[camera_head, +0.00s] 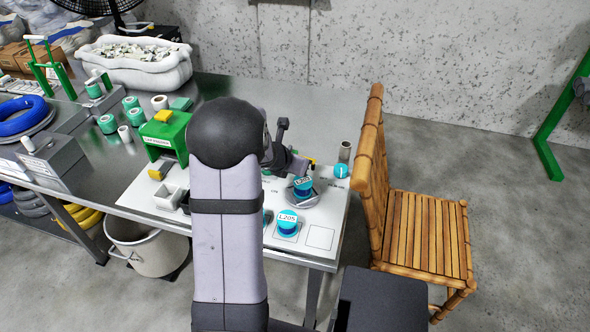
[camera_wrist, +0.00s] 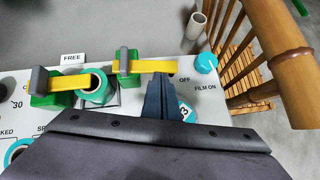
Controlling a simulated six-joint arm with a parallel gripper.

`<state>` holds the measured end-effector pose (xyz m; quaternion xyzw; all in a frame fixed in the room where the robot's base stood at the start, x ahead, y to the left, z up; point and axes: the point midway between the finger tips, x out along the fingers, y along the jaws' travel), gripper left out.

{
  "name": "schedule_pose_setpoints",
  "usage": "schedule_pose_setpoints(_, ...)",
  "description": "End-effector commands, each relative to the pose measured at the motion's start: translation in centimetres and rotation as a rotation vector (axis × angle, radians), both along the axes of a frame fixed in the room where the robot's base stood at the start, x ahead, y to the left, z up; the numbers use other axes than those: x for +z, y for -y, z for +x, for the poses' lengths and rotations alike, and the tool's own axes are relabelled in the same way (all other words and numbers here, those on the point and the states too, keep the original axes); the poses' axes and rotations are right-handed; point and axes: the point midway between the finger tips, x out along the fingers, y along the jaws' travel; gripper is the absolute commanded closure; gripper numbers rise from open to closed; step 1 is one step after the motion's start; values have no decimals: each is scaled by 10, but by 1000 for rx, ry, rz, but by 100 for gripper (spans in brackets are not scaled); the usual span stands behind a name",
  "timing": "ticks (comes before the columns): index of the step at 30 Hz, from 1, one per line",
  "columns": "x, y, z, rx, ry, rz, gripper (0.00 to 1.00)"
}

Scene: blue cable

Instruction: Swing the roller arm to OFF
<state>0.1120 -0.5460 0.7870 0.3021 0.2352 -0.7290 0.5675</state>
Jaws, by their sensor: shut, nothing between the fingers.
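In the wrist view, a yellow arm (camera_wrist: 152,66) with a grey upright end (camera_wrist: 124,62) runs across a green block (camera_wrist: 128,80). Its right end lies beside the printed label OFF (camera_wrist: 184,79). My gripper (camera_wrist: 160,80) is shut and empty, its tips just below the right part of this yellow arm; I cannot tell whether they touch. A second yellow arm (camera_wrist: 66,84) with a grey end (camera_wrist: 38,80) lies further left, by a green roll (camera_wrist: 97,86). I cannot tell which is the roller arm. In the head view, my own arm hides most of this area.
A teal knob (camera_wrist: 205,63) is by the label FILM ON. A grey cylinder (camera_wrist: 196,25) stands behind it. A bamboo chair (camera_head: 425,225) stands close to the table's right edge.

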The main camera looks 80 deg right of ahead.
Motion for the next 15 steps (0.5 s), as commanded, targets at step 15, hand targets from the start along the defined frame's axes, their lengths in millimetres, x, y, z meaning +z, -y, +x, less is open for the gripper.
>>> schedule_pose_setpoints(15, 0, 12, -10, -2, -1, 0, 100)
